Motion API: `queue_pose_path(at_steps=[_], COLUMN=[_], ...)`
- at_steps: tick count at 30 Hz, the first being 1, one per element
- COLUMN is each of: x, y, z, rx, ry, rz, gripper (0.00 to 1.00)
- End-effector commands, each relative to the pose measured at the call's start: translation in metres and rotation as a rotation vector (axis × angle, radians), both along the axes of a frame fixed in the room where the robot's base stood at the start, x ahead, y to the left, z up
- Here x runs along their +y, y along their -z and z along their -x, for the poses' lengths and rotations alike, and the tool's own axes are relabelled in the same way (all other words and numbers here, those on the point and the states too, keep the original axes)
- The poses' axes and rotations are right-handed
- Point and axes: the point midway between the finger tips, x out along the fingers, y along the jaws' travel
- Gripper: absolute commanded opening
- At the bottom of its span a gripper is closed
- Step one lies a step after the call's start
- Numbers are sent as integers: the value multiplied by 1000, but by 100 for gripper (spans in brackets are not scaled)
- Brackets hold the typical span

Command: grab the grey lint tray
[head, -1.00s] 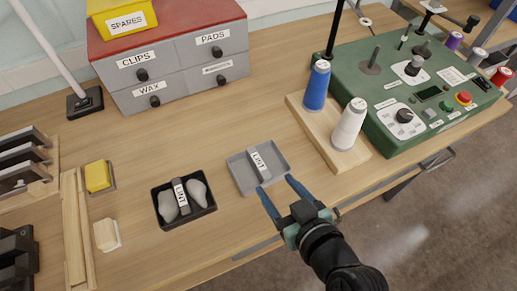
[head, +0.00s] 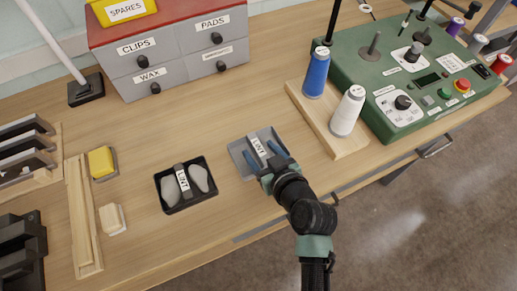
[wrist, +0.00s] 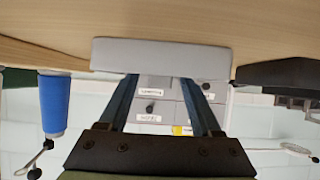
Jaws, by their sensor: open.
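In the wrist view, which looks upside down, the tray's pale grey side (wrist: 160,58) spans the area at the tips of my open gripper (wrist: 160,77). Whether the fingers touch the tray cannot be told.
A black tray (head: 172,202) with grey pieces lies left of the lint tray. A wooden board (head: 335,138) with blue (head: 317,72) and white (head: 347,111) spools stands to the right, before a green machine (head: 400,60). Drawers (head: 180,60) stand behind. Table between is clear.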

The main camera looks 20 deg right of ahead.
Motion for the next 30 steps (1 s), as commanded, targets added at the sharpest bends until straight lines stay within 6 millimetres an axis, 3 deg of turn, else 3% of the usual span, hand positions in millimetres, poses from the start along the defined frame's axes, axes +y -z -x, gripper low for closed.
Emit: queue_pose_path(at_steps=[4,13,24,30], x=[1,1,1,0], y=[6,8,8,8], z=[-14,-16,-16,-16], rx=[-2,-1,-1,-2], ry=[0,0,1,1], rz=[0,1,0,0], gripper=[65,64,0,0])
